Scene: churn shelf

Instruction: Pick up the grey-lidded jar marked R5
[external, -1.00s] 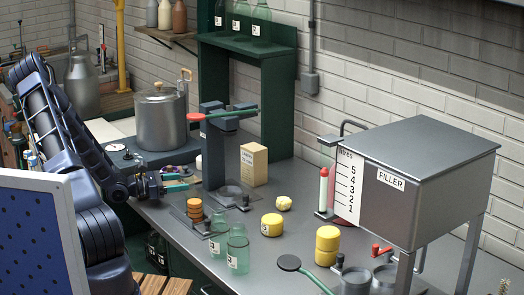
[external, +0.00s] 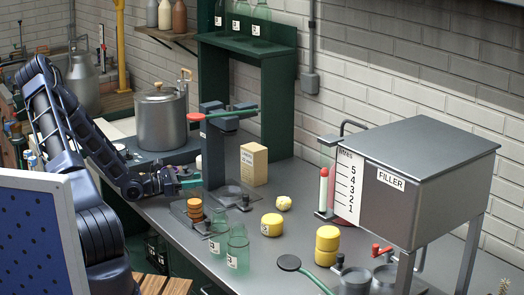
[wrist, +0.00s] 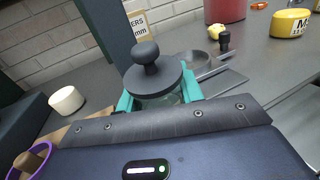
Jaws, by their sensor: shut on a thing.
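In the wrist view a glass jar with a dark grey knobbed lid (wrist: 152,75) stands between the teal fingers of my gripper (wrist: 158,98). The fingers are shut on its glass body, just below the lid. Its mark is not visible, so I cannot read R5. In the external view my gripper (external: 188,183) is at the left part of the bench, beside the green-handled press (external: 213,150); the jar cannot be made out there.
A carton (external: 254,164) stands behind the press. A large metal pot (external: 161,122) is behind my gripper. In the wrist view a white round piece (wrist: 67,100) lies at left.

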